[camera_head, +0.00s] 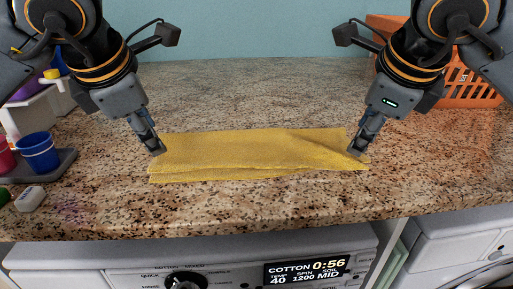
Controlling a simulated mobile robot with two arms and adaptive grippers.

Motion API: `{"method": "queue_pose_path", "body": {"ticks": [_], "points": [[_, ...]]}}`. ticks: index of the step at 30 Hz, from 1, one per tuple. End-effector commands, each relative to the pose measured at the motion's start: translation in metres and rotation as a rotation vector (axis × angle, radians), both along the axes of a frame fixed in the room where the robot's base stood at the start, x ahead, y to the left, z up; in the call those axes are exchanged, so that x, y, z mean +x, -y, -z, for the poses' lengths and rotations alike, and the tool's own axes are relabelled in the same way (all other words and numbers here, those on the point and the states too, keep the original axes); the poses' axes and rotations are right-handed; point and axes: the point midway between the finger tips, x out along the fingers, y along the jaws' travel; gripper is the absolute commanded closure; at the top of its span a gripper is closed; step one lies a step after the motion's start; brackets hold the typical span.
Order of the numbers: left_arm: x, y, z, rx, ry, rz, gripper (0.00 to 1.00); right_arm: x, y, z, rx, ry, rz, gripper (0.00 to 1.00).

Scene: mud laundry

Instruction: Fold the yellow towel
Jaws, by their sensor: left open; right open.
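The yellow towel (250,152) lies on the granite counter in the middle of the head view. It forms a long, wide strip with layered edges along its front, so it looks folded over. My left gripper (156,150) is at the towel's left end, with its fingertips at or just above the cloth. My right gripper (357,152) is at the towel's right end, its fingertips over the cloth near the corner. Both are open. I cannot tell whether the fingertips touch the towel.
On the left are a blue cup (39,152) on a grey tray (55,168) and a small white object (29,199). An orange basket (466,82) stands at the back right. A washing machine (200,262) is below the counter's front edge. Counter behind the towel is clear.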

Motion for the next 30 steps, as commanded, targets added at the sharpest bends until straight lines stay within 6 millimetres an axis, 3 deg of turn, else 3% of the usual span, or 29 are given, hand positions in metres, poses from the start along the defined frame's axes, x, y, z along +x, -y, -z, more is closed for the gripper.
{"method": "queue_pose_path", "body": {"ticks": [10, 20, 23, 27, 30], "points": [[-0.034, 0.0, -0.043, 0.0, 0.004, 0.0, 0.58, -0.034, 0.0, -0.043, 0.0, 0.004, 0.001, 0.58], [-0.04, 0.0, -0.05, 0.0, -0.001, 0.0, 0.58, -0.04, 0.0, -0.05, 0.0, -0.001, 0.0, 0.58], [-0.04, 0.0, -0.052, 0.0, 0.0, 0.0, 0.75, -0.04, 0.0, -0.052, 0.0, -0.001, 0.0, 0.75], [-0.04, 0.0, -0.076, -0.001, 0.001, 0.0, 1.0, -0.04, 0.0, -0.076, 0.001, 0.001, 0.0, 1.0], [-0.04, 0.0, -0.109, -0.001, 0.001, 0.0, 1.0, -0.04, 0.0, -0.109, 0.001, 0.001, 0.0, 1.0]]}}
